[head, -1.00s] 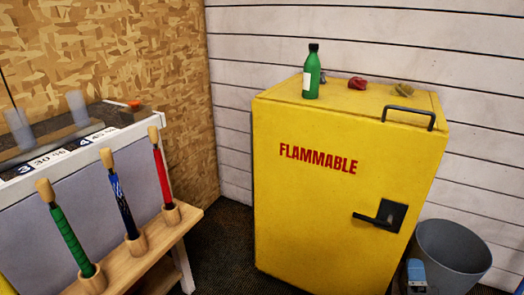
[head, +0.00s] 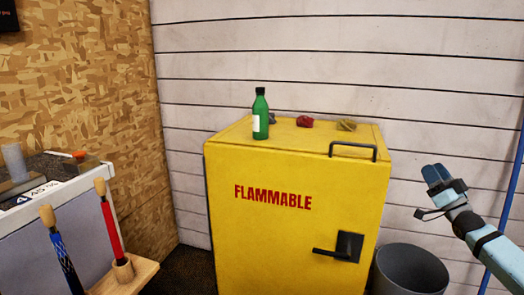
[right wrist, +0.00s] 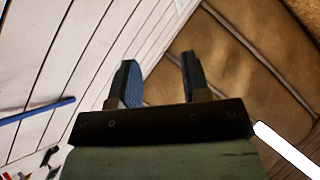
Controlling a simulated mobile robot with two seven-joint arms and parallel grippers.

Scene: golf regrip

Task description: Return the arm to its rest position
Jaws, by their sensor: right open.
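My right gripper (head: 437,174) is raised at the right of the head view, to the right of the yellow cabinet and above the grey bin. It is apart from both. In the right wrist view its two blue fingers (right wrist: 158,80) stand apart with nothing between them. White plank wall and a brown panelled surface lie beyond them. My left gripper is not in view.
A yellow flammable cabinet (head: 290,225) stands in the middle, with a green bottle (head: 260,115), a red crumpled item (head: 305,121) and a tan one (head: 347,125) on top. A grey bin (head: 408,272) stands right. Clubs with red (head: 110,230) and blue (head: 65,262) grips stand left.

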